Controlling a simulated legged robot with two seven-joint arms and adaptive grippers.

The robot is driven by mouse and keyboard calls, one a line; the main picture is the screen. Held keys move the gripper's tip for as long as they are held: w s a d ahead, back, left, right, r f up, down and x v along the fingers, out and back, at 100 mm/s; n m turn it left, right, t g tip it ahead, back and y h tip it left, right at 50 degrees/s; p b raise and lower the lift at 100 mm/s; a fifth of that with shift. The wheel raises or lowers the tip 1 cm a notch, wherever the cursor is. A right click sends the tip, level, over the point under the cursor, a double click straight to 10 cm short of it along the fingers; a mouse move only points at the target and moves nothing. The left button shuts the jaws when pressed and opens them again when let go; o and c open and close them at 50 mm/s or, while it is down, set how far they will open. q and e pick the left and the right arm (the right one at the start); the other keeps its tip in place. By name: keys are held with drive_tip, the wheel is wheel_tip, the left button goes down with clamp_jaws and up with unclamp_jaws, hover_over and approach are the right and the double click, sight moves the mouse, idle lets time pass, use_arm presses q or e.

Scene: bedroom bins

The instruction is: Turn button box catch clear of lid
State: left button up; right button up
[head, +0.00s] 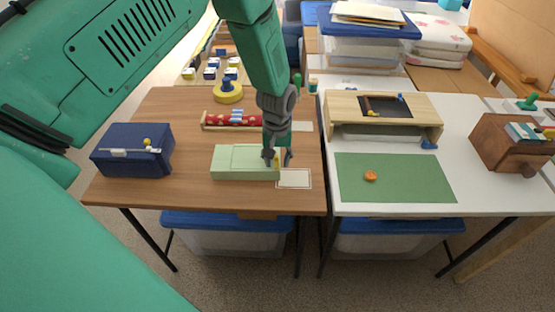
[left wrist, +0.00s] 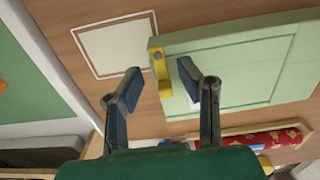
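The pale green button box (head: 232,170) lies on the brown wooden table, with its flat lid facing up. In the left wrist view its panelled lid (left wrist: 250,75) fills the right side. The yellow catch (left wrist: 160,68) sits at the end edge of the box. My left gripper (head: 278,159) points down at the right end of the box. In the left wrist view the left gripper (left wrist: 158,76) is open, with one finger on each side of the catch; whether either finger touches it I cannot tell. My right gripper is not in view.
A white-outlined card (head: 294,179) lies right of the box. Behind it is a red patterned roll in a wooden tray (head: 204,122). A navy box (head: 125,152) stands at left. A green mat (head: 395,180) covers part of the white table.

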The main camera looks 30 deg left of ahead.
use_arm(q)
drive_tip(key=shift+a, duration=0.1)
clamp_jaws()
drive_tip(key=shift+m, duration=0.4)
drive_tip(key=m, duration=0.2)
drive_tip(key=m+p, duration=0.1)
drive_tip(key=shift+w+d+m, duration=0.15)
drive_tip(key=shift+d+m, duration=0.2)
drive_tip(key=shift+m, duration=0.05)
drive_tip(key=m, duration=0.3)
drive_tip(key=shift+d+m, duration=0.25)
drive_tip(key=shift+m, duration=0.05)
drive_tip(key=m, duration=0.2)
drive_tip(key=m+p, duration=0.1)
drive_tip(key=m, duration=0.1)
drive_tip(key=shift+d+m, duration=0.3)
drive_tip(key=shift+d, duration=0.05)
drive_tip(key=shift+s+d+m+p, duration=0.15)
drive_tip(key=shift+s+m, duration=0.05)
drive_tip(key=shift+m, duration=0.9)
drive_tip(key=shift+s+d+m+p, duration=0.1)
drive_tip(key=shift+s+m+p, duration=0.05)
drive_tip(key=shift+m, duration=0.95)
